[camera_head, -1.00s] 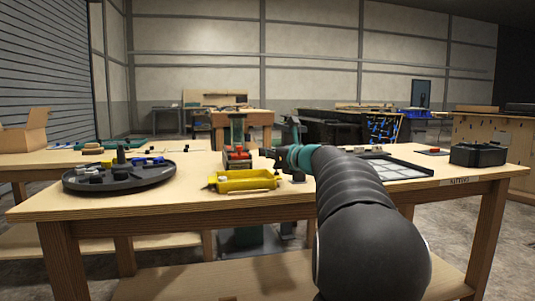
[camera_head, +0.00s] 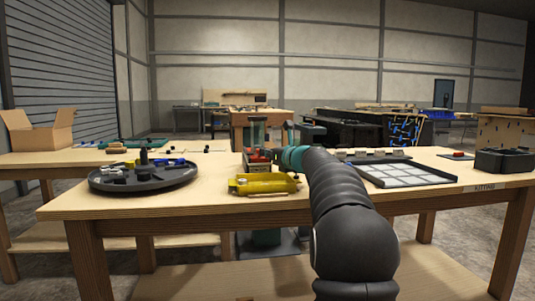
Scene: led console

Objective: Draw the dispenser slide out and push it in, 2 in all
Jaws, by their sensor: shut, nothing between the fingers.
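The dispenser (camera_head: 257,135) stands at the back of the wooden table, a clear greenish upright column over a small red and grey base (camera_head: 250,163). I take the slide to be in that base, but it is too small and too covered to tell whether it is out or in. My dark gripper (camera_head: 266,155) is shut and empty at the right side of the base. Whether it touches the base cannot be told. The teal wrist of my arm hides part of that area.
A yellow tray (camera_head: 243,187) lies in front of the dispenser. A round dark tray (camera_head: 110,185) with small parts stands left. A framed panel of pale squares (camera_head: 405,176) and a black bin (camera_head: 505,160) are right.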

